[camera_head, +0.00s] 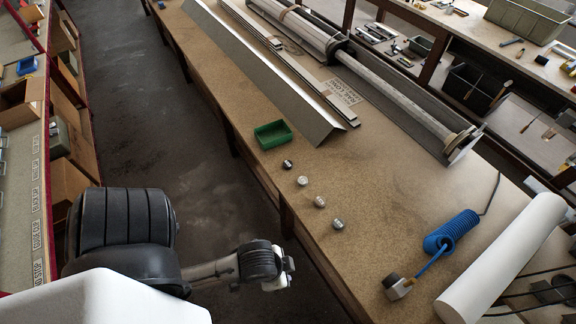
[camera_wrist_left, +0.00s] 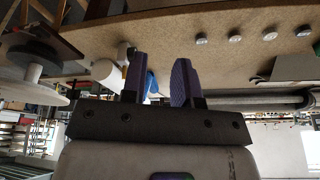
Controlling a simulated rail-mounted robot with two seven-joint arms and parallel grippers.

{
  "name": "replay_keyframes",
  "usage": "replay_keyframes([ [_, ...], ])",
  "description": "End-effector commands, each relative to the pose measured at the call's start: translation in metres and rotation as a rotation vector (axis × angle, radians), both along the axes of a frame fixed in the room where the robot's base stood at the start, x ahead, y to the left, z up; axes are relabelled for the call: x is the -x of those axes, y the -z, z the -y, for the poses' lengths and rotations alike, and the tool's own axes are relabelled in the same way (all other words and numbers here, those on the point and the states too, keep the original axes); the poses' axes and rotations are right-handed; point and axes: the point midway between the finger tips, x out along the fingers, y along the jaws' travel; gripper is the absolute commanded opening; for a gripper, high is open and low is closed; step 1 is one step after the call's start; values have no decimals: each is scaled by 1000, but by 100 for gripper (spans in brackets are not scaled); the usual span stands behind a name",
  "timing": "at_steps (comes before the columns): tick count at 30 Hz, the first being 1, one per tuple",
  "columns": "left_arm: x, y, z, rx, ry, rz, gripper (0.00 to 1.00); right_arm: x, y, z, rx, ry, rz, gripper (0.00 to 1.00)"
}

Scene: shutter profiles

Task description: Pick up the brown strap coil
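I cannot make out a brown strap coil in either view. In the head view my left arm comes in from the lower left, and its gripper (camera_head: 287,270) is over the dark floor, beside the workbench's (camera_head: 325,255) near edge. In the left wrist view the two dark fingers of this gripper (camera_wrist_left: 160,82) stand apart with nothing between them. My right gripper does not show.
The bench holds a green tray (camera_head: 272,134), several small metal cylinders (camera_head: 302,181), a blue coiled hose (camera_head: 452,231), a white roll (camera_head: 503,262), a long angled profile (camera_head: 270,75) and a roller tube (camera_head: 395,95). Shelves with bins line the left.

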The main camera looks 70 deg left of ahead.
Motion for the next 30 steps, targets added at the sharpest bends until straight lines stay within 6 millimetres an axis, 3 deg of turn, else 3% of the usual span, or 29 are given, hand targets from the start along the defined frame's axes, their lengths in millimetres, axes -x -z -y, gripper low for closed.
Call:
replay_keyframes([
  [2,0,0,0,-1,1,0,35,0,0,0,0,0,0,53],
  [16,0,0,-4,-14,9,0,80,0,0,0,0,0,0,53],
  [23,-2,1,-2,-6,4,4,80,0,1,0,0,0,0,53],
  [26,-17,0,-2,-6,3,41,80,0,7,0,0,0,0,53],
  [30,-68,-10,-6,-21,11,172,80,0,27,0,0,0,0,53],
])
